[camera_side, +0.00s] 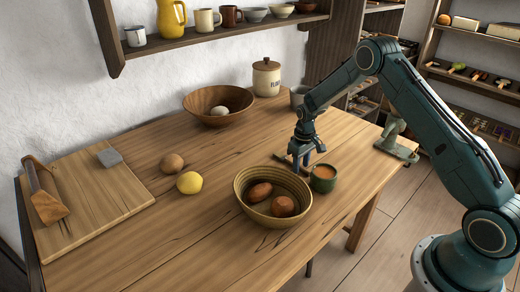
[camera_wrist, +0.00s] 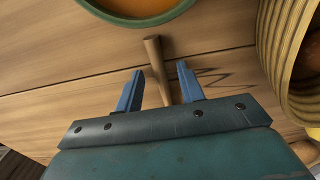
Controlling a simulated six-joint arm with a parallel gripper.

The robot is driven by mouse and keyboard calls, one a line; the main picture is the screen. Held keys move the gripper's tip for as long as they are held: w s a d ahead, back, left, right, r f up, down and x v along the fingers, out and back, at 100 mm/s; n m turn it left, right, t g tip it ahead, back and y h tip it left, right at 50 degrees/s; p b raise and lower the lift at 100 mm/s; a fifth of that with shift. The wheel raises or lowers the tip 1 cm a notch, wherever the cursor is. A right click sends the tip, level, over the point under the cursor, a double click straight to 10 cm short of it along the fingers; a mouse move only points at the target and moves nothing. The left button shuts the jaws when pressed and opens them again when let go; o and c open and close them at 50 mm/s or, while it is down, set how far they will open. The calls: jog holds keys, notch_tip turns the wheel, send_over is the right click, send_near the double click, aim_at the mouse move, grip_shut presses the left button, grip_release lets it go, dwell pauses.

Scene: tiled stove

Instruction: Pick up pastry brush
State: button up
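The pastry brush shows in the wrist view as a slim wooden handle (camera_wrist: 155,62) lying on the table; its bristle end is not visible there. My gripper (camera_wrist: 160,67) is open, with one blue finger on each side of the handle and gaps on both sides. In the side view my gripper (camera_side: 301,162) points down close to the tabletop, between the ribbed bowl and the back edge. It largely hides the brush there.
A green cup (camera_side: 323,179) with orange contents stands just right of my gripper. A ribbed bowl (camera_side: 246,207) holding two brown items is in front. A lemon (camera_side: 189,183), a brown round item (camera_side: 172,163), a wooden bowl (camera_side: 190,106) and a board (camera_side: 105,205) lie left.

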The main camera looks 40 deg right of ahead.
aim_at(301, 167)
jog(key=shift+c, duration=0.4)
grip_shut()
notch_tip(301, 167, up, 20)
dwell(1.0)
dwell(0.4)
